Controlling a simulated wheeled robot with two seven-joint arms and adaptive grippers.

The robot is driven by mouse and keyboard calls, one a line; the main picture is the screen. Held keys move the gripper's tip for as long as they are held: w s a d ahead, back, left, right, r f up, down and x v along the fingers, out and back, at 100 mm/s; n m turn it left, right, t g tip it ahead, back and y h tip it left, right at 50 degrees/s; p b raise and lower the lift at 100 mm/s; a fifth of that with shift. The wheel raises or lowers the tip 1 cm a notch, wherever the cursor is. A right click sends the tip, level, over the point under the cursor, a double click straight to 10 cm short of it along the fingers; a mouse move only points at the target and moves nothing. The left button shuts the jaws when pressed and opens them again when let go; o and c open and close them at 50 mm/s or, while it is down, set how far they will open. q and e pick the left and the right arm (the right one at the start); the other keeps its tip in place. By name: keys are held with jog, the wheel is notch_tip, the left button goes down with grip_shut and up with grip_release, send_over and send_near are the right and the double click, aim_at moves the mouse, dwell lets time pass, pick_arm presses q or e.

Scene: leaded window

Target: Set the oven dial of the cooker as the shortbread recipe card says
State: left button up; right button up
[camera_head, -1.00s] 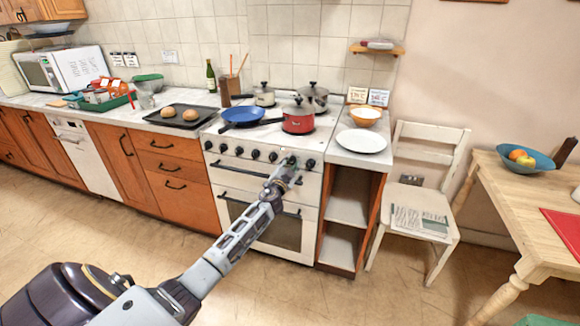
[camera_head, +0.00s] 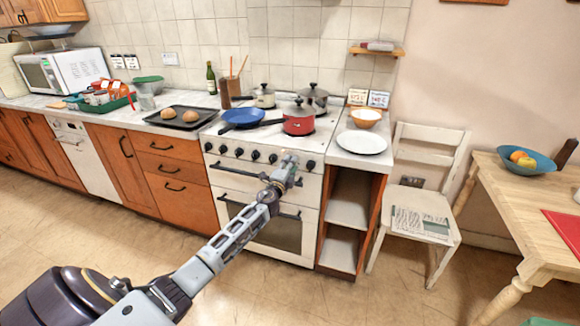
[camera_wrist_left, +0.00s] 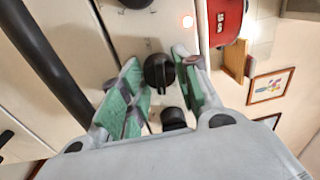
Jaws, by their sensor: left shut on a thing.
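The white cooker (camera_head: 262,190) stands mid-view with a row of black dials on its front panel. My left gripper (camera_head: 290,160) is at the right part of this row, hiding what is behind it. In the left wrist view its green-padded fingers (camera_wrist_left: 163,85) are shut on a black dial (camera_wrist_left: 158,70), one on each side. A second black dial (camera_wrist_left: 173,117) shows just below it. Two small cards, a left one (camera_head: 357,97) and a right one (camera_head: 379,98), stand behind the bowl on the counter. Their print is too small to read surely. My right gripper is not in view.
A red pot (camera_head: 298,122) and a blue pan (camera_head: 242,117) sit on the hob, above the dials. A dark oven door handle (camera_wrist_left: 50,65) runs beside the gripper. The floor before the cooker is clear.

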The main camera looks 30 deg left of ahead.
pick_arm(q)
jog(key=shift+m, duration=1.2)
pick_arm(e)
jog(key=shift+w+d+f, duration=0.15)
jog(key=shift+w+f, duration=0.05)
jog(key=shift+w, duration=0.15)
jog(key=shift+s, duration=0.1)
pick_arm(q)
jog(key=o, duration=1)
jog(key=shift+d, duration=0.1)
jog(key=shift+c, duration=0.2)
jog(key=shift+o, duration=0.3)
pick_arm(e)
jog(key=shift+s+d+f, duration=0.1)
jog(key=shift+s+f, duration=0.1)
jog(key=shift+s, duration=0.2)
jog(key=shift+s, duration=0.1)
